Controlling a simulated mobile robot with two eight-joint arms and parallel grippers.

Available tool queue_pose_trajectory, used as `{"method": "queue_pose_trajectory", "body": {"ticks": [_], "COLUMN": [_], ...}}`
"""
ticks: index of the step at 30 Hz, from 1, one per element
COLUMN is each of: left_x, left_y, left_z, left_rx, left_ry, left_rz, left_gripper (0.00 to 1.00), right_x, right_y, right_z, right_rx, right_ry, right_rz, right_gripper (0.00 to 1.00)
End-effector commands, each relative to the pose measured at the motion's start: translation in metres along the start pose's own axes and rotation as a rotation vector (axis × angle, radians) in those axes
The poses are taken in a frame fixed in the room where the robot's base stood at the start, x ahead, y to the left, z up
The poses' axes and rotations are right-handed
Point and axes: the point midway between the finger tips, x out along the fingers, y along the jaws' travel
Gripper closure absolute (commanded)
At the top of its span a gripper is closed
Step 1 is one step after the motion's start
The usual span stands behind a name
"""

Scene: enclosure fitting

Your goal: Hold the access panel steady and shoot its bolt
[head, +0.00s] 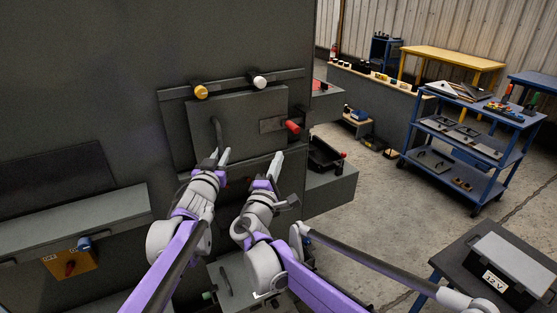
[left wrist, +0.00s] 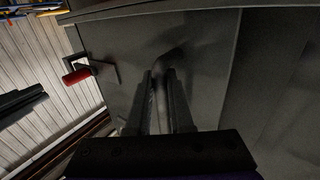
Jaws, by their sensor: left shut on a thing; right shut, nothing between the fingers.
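The access panel (head: 252,108) is a dark grey plate upright in the face of a large dark enclosure. Its bar handle (head: 217,132) is at the panel's left side. My left gripper (head: 219,158) is shut on this handle; in the left wrist view its fingers (left wrist: 160,100) close around the handle, which they partly hide. The bolt has a red knob (head: 292,126) on a small plate at the panel's right side; the red knob also shows in the left wrist view (left wrist: 76,76). My right gripper (head: 275,163) is shut and empty, below and left of the red knob, apart from it.
A yellow knob (head: 201,92) and a white knob (head: 259,82) sit on the rail above the panel. A grey ledge (head: 75,222) juts out at lower left, a dark box (head: 330,188) at right. A blue cart (head: 465,150) stands farther right, with open floor before it.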

Motion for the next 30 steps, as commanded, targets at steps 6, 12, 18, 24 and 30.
{"method": "queue_pose_trajectory", "body": {"ticks": [6,12,18,24,30], "left_x": [0.000,0.000,-0.002,-0.025,-0.068], "left_y": [0.001,0.001,0.000,0.000,0.001], "left_z": [0.000,0.000,0.000,0.000,0.000], "left_rx": [0.000,0.000,0.000,0.000,0.001], "left_ry": [0.000,0.000,0.000,0.001,0.001], "left_rz": [0.001,0.001,0.001,0.000,0.001], "left_gripper": [0.59,0.46,0.46,0.46,0.46], "right_x": [0.000,0.000,0.000,0.000,0.000], "right_y": [0.000,0.000,0.000,0.000,0.000], "right_z": [0.000,0.000,0.000,0.000,0.000], "right_rx": [0.000,0.000,0.000,0.000,0.000], "right_ry": [0.000,0.000,0.000,0.000,0.000], "right_rz": [0.000,0.000,0.000,0.000,0.000], "right_gripper": [1.00,1.00,1.00,1.00,1.00]}}
